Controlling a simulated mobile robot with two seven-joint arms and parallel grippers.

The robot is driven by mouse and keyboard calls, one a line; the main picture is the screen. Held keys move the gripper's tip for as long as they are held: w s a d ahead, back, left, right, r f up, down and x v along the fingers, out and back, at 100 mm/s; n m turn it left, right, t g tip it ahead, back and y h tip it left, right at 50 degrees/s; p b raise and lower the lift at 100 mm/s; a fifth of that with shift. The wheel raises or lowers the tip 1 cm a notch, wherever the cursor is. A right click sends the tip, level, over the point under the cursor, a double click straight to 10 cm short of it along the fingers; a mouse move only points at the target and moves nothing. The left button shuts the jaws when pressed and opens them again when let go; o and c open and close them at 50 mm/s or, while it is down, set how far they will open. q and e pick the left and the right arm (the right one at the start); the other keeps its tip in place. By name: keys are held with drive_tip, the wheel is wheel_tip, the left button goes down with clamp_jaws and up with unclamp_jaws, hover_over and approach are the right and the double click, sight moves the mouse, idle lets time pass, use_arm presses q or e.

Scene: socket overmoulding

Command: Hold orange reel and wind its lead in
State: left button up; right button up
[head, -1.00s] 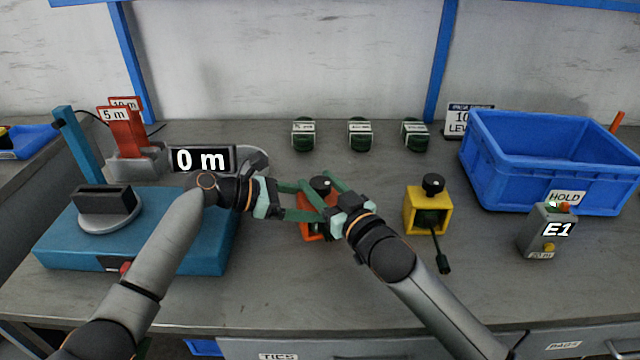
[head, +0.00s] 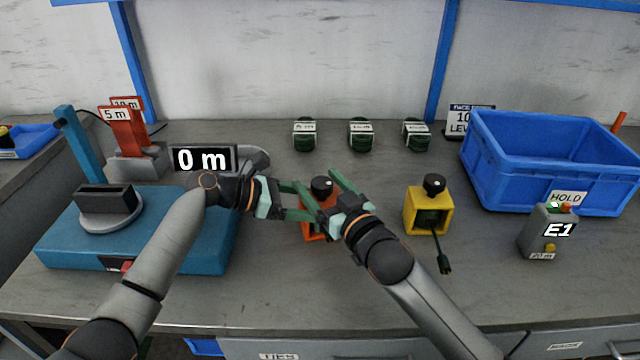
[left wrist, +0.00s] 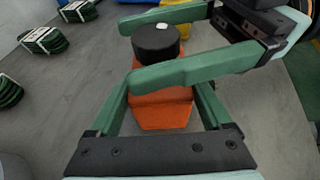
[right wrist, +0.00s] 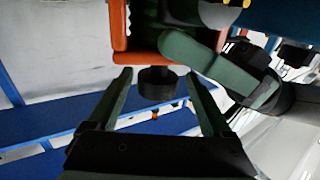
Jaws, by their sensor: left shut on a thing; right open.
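The orange reel (head: 318,231) stands on the bench in the middle of the head view, mostly hidden by my grippers. Its black knob (head: 321,186) is on top. In the left wrist view, the orange body (left wrist: 162,108) sits between the fingers of my left gripper (left wrist: 160,95), which is shut on it. My right gripper (head: 334,194) is open at the knob, one finger on each side of it. The right wrist view shows the knob (right wrist: 157,82) between the open fingers, with a gap on each side. I cannot see the reel's lead.
A yellow reel (head: 412,211) with a dark lead stands to the right. Beyond are a grey box marked E1 (head: 541,242) and a blue crate (head: 550,195). A blue scale-like base (head: 190,240) and a "0 m" display (head: 203,159) stand left. Several green coils line the back.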

use_arm(q)
drive_tip(key=shift+r, duration=0.1)
use_arm(e)
drive_tip(key=v, duration=1.2)
use_arm(q)
drive_tip(key=o, duration=1.3)
drive_tip(key=shift+a, duration=0.1)
